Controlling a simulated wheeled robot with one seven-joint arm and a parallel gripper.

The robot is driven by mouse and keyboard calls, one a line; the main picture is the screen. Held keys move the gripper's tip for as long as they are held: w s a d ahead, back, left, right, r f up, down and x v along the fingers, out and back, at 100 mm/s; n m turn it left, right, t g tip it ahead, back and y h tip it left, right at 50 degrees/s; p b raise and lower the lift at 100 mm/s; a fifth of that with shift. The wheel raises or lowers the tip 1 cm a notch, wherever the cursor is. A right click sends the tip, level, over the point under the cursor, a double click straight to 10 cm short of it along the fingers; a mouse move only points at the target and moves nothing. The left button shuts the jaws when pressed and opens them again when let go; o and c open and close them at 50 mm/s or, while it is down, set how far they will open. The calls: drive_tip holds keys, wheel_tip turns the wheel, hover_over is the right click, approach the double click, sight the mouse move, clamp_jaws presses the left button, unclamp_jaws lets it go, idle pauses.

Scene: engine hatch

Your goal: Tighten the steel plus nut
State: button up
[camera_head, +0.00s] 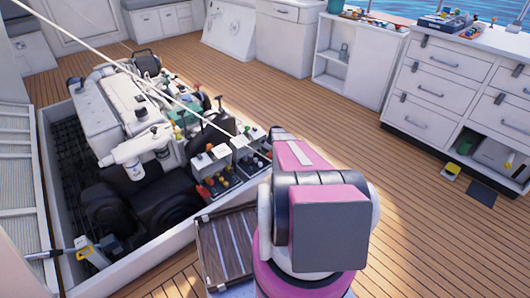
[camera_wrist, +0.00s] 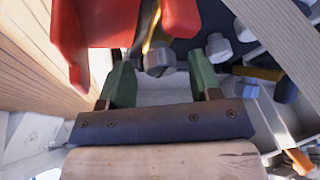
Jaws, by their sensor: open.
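In the wrist view, my gripper (camera_wrist: 159,62) is open, with its two green fingers apart. A grey steel-looking nut or bolt head (camera_wrist: 160,65) shows between and just beyond the fingertips. I cannot tell whether it has a plus shape, or whether the fingers touch it. More grey heads, one of them rounded (camera_wrist: 217,46), lie to the right. In the head view, my pink and grey arm covers the gripper, and the steel plus nut cannot be made out there.
A red part (camera_wrist: 130,22) hangs close over the left finger. A pale slanted bar (camera_wrist: 283,40) is at upper right. In the head view, the engine (camera_head: 112,112) sits in the open hatch, beside colored controls (camera_head: 222,183).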

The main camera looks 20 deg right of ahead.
drive_tip(key=shift+f, duration=0.25)
drive_tip(key=c, duration=0.9)
drive_tip(key=shift+c, duration=0.2)
drive_tip(key=shift+a+m, duration=0.1)
drive_tip(key=shift+m, duration=0.4)
drive_tip(key=shift+s+m+t+h, duration=0.1)
drive_tip(key=shift+m+t+h, duration=0.35)
drive_tip(key=shift+m, duration=0.55)
drive_tip(key=m+h, duration=0.1)
drive_tip(key=m, duration=0.2)
drive_tip(key=shift+a+m+t, duration=0.15)
drive_tip(key=shift+m+t, duration=0.15)
drive_tip(key=shift+t, duration=0.05)
drive_tip(key=m+h, duration=0.1)
drive_tip(key=m, duration=0.2)
drive_tip(key=m+h, duration=0.2)
drive_tip(key=m, duration=0.2)
drive_tip(key=shift+a, duration=0.15)
